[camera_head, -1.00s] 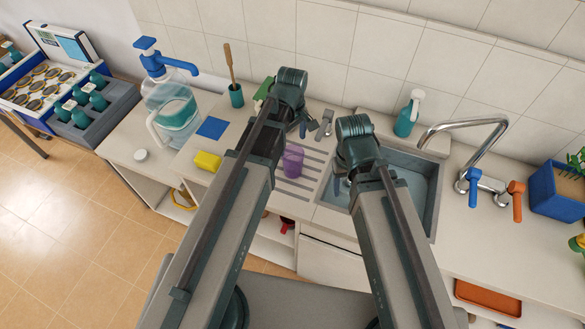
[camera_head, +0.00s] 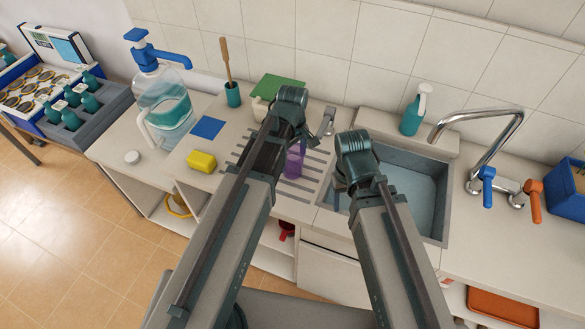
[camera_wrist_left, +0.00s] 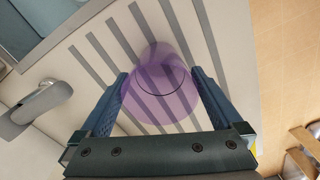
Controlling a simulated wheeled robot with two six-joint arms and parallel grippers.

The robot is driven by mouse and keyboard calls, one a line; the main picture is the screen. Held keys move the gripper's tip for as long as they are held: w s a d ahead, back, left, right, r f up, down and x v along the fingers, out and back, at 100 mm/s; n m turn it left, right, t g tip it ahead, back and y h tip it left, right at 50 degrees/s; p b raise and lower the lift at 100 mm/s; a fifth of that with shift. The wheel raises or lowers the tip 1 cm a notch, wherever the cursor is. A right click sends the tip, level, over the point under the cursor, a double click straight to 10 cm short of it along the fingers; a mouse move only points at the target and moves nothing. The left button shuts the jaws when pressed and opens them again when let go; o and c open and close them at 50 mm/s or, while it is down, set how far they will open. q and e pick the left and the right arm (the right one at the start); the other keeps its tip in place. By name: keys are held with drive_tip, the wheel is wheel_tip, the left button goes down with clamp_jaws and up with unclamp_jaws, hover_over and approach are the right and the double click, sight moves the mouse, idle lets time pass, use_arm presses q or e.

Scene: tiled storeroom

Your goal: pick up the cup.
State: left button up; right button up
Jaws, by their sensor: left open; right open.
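The purple translucent cup (camera_head: 294,162) stands on the grooved drainboard left of the sink, partly hidden by my left arm. In the left wrist view the cup (camera_wrist_left: 160,95) is between the two blue fingers of my left gripper (camera_wrist_left: 160,77). The left gripper is open, with one finger on each side of the cup; I cannot tell whether they touch it. In the head view the left gripper is mostly hidden behind its wrist. My right gripper (camera_head: 338,198) is over the left part of the sink, open, its fingers mostly hidden by the arm.
The sink (camera_head: 415,195) and a chrome tap (camera_head: 475,130) lie to the right. A yellow sponge (camera_head: 202,161), a blue cloth (camera_head: 207,128), a large water jug (camera_head: 165,105) and a teal pot with a brush (camera_head: 233,95) stand to the left. A soap bottle (camera_head: 412,115) is behind the sink.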

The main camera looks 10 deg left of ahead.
use_arm(q)
drive_tip(key=shift+f, duration=0.7)
use_arm(e)
drive_tip(key=shift+f, duration=0.65)
use_arm(q)
drive_tip(key=shift+r, duration=0.1)
use_arm(e)
drive_tip(key=shift+r, duration=0.1)
use_arm(q)
drive_tip(key=c, duration=1.1)
